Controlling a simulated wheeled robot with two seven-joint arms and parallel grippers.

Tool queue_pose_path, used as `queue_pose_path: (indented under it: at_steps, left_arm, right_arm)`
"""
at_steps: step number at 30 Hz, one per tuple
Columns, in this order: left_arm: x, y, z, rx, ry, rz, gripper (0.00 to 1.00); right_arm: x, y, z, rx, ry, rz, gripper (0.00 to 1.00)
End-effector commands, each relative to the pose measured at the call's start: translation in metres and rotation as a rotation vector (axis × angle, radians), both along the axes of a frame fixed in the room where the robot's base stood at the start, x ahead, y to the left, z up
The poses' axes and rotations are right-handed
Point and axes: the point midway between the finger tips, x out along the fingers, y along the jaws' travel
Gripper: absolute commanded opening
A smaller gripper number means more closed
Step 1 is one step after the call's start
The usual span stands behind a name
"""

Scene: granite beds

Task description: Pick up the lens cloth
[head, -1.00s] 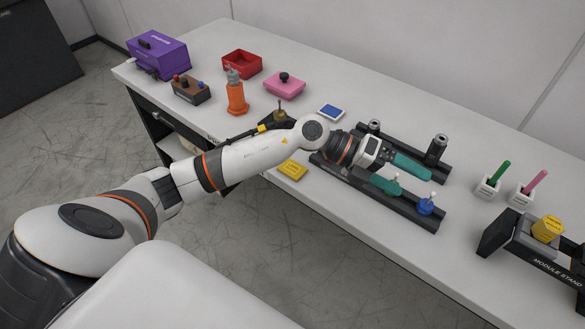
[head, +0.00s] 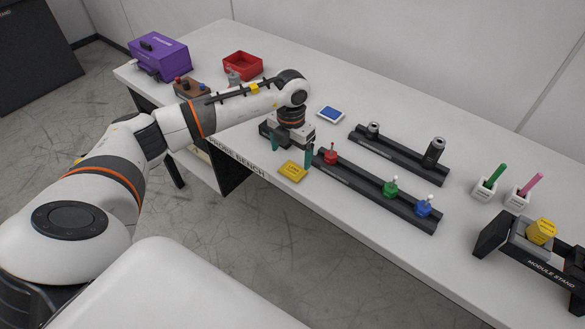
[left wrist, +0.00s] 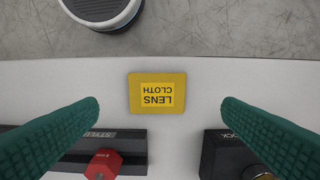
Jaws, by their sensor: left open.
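My right gripper is in no view.
A blue-and-white pad (head: 331,114) lies behind the gripper.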

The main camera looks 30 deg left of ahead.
Motion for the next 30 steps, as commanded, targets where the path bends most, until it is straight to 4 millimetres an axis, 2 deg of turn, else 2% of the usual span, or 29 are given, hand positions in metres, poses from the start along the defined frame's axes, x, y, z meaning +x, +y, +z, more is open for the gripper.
queue_pose_path:
  at_steps: [5,8,13,30]
  left_arm:
    - [0.001,-0.002,-0.015,-0.001,0.003,-0.001,0.89]
    - [0.002,-0.003,-0.030,-0.002,0.003,0.001,0.89]
    - [0.003,-0.003,-0.051,-0.002,0.000,0.000,0.89]
    - [0.003,-0.003,-0.057,-0.002,-0.001,-0.001,0.89]
  right_arm:
    - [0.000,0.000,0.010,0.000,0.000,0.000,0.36]
    - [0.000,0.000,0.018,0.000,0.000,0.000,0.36]
    - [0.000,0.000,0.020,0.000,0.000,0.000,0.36]
    - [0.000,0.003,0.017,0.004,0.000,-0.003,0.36]
